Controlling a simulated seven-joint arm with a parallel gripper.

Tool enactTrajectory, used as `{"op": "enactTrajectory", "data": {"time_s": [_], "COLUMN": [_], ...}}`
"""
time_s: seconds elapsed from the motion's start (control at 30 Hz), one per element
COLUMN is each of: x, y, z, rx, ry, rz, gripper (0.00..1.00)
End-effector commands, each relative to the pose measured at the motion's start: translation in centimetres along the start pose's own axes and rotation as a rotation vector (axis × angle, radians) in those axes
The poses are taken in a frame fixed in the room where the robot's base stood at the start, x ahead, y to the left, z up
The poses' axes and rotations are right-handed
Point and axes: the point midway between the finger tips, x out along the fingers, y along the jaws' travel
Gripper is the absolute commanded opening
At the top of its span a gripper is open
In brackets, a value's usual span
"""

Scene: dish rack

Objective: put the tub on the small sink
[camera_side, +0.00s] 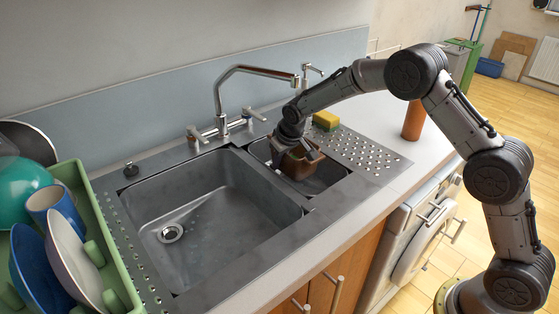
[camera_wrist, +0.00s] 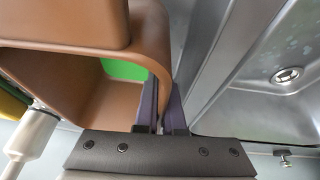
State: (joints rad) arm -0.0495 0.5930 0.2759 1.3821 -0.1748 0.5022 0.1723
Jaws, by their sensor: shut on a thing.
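The tub (camera_side: 303,162) is a small brown open container. It is at the small sink (camera_side: 325,176), within that basin's outline in the side view; I cannot tell whether it touches the bottom. My gripper (camera_side: 285,143) is shut on the tub's wall, at its left side in the side view. In the wrist view the brown tub (camera_wrist: 95,70) fills the left part, with a green patch showing inside it. The dark fingers (camera_wrist: 163,105) close on its wall. The fingertips are partly hidden in the side view.
The large sink (camera_side: 190,210) is empty, left of the small one. A chrome faucet (camera_side: 250,72) stands behind both. A yellow sponge (camera_side: 326,119) lies near the perforated drainboard (camera_side: 365,150). A brown cylinder (camera_side: 414,120) stands right. A green dish rack (camera_side: 98,225) holds dishes at left.

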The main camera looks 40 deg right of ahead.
Motion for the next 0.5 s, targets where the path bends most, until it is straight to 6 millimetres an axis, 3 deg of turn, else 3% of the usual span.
{"op": "enactTrajectory", "data": {"time_s": [0.5], "x": [3.9], "y": [-0.3], "z": [1.7], "rx": [-0.001], "ry": [-0.002], "rz": [0.000], "gripper": [0.00]}}
